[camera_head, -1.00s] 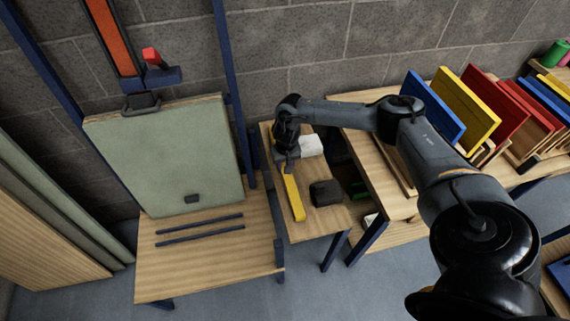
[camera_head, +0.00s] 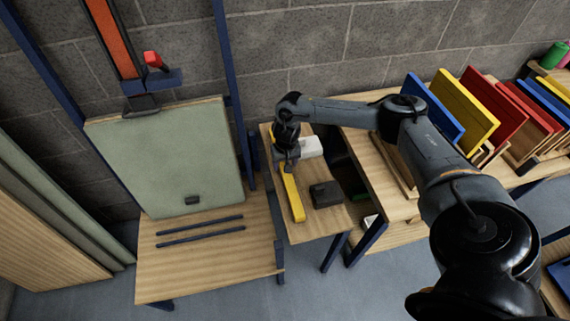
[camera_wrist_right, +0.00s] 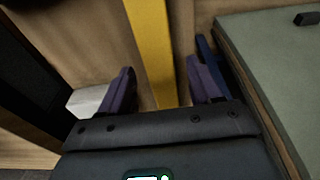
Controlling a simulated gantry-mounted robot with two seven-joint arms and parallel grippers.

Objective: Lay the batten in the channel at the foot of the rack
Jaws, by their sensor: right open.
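The batten is a yellow bar (camera_head: 293,197) lying on a small wooden side table. In the right wrist view the batten (camera_wrist_right: 152,45) runs up between the two purple fingers. My right gripper (camera_head: 288,163) is open over the batten's far end, with one finger on each side of it. The wrist view shows the gripper (camera_wrist_right: 162,80) with gaps between fingers and bar. The channel (camera_head: 200,230) lies between two dark parallel rails on the wooden ledge at the rack's foot. The channel is empty. A grey-green panel (camera_head: 168,157) leans on the rack behind it. My left gripper is out of view.
A dark block (camera_head: 325,194) and a white block (camera_head: 310,147) sit on the side table (camera_head: 316,225) beside the batten. A blue upright (camera_head: 278,252) stands at the ledge's right edge. Coloured panels (camera_head: 467,107) stand in slots on the right bench.

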